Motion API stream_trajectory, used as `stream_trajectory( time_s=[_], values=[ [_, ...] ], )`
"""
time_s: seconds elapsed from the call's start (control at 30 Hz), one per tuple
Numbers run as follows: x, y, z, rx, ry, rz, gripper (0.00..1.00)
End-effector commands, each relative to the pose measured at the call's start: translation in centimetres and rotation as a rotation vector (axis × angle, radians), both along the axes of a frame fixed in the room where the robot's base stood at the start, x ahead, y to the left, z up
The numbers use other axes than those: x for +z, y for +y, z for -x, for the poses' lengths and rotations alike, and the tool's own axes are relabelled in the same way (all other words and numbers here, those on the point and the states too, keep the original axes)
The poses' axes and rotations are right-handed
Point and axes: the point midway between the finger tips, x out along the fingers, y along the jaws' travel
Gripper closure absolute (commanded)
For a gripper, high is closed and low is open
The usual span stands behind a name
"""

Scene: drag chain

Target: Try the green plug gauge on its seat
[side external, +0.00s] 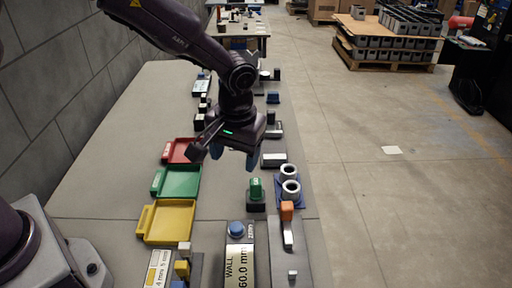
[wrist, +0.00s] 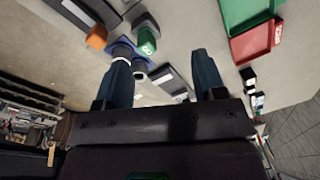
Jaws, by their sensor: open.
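The green plug gauge (side external: 255,187) stands upright at its dark block seat (side external: 256,203) on the table. Whether it is fully down in the seat I cannot tell. In the wrist view the green plug gauge (wrist: 147,41) shows beyond my left finger, with its dark seat (wrist: 146,20) beside it. My gripper (side external: 234,158) is above the table, behind and higher than the plug gauge in the side view. Its two blue fingers are spread wide with nothing between them, as the wrist view also shows at the gripper (wrist: 161,60).
A blue holder with two white rings (side external: 290,180) stands close right of the gauge. An orange-topped piece (side external: 287,211) and a blue knob (side external: 236,229) are nearer the camera. Red (side external: 181,151), green (side external: 180,181) and yellow (side external: 170,221) trays lie left, with bare table between.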

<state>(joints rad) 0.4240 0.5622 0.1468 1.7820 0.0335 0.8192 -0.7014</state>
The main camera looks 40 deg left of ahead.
Motion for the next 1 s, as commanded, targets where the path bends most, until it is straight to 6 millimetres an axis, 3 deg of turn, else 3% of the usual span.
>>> stream_trajectory(
  time_s=[0.03,0.1,0.2,0.47,1.0],
  values=[
    [-1.3,-0.5,-1.2,0.059,-0.013,-0.013,0.36],
    [-1.8,-0.9,-2.8,0.163,-0.052,-0.014,0.36],
    [-0.7,-1.2,-4.4,0.282,-0.113,0.009,0.36],
    [-1.3,-1.2,-4.6,0.402,-0.133,0.02,0.36],
    [-10.7,-0.1,-5.5,0.4,-0.13,0.02,0.36]
  ],
)
